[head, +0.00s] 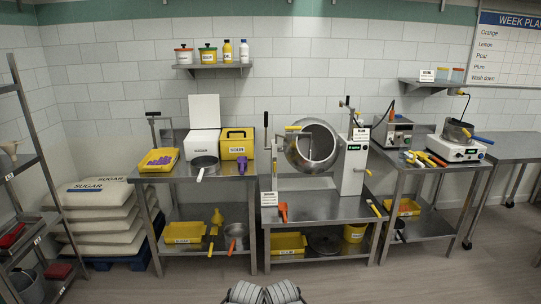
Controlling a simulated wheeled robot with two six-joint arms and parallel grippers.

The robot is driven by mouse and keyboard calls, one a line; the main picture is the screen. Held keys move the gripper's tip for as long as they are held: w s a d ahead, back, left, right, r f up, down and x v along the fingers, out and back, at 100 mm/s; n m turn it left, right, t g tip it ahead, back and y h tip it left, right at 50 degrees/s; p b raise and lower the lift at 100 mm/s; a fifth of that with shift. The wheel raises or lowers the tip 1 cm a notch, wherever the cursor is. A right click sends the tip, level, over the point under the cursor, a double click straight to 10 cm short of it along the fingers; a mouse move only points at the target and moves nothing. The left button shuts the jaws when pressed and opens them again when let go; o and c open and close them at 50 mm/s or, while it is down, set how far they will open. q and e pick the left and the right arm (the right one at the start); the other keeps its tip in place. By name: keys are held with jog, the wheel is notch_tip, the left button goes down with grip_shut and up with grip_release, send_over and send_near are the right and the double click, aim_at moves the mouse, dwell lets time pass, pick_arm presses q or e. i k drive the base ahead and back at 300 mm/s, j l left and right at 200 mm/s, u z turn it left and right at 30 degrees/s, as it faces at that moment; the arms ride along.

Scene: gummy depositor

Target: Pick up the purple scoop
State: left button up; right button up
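A small purple thing that looks like the purple scoop (243,167) stands on the left steel table, at the front of a yellow labelled bin (237,145). It is too small to tell its bowl from its handle. More purple pieces (160,160) lie in a yellow tray (160,170) at that table's left end. Neither of my grippers can be made out. Only two grey ribbed parts of mine show at the bottom edge, far from the table.
The left table (215,178) also holds a pan (204,164), its handle towards me, and a white box (203,142). A drum machine (313,147) stands to the right. Sugar sacks (103,205) lie left. The floor in front is clear.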

aim_at(242, 161)
jog(key=i+l, duration=0.15)
jog(key=i, duration=0.25)
jog(key=i+l, duration=0.15)
jog(key=i, duration=0.25)
jog(key=i+l+u, duration=0.1)
jog(key=i, duration=0.3)
jog(key=l, duration=0.1)
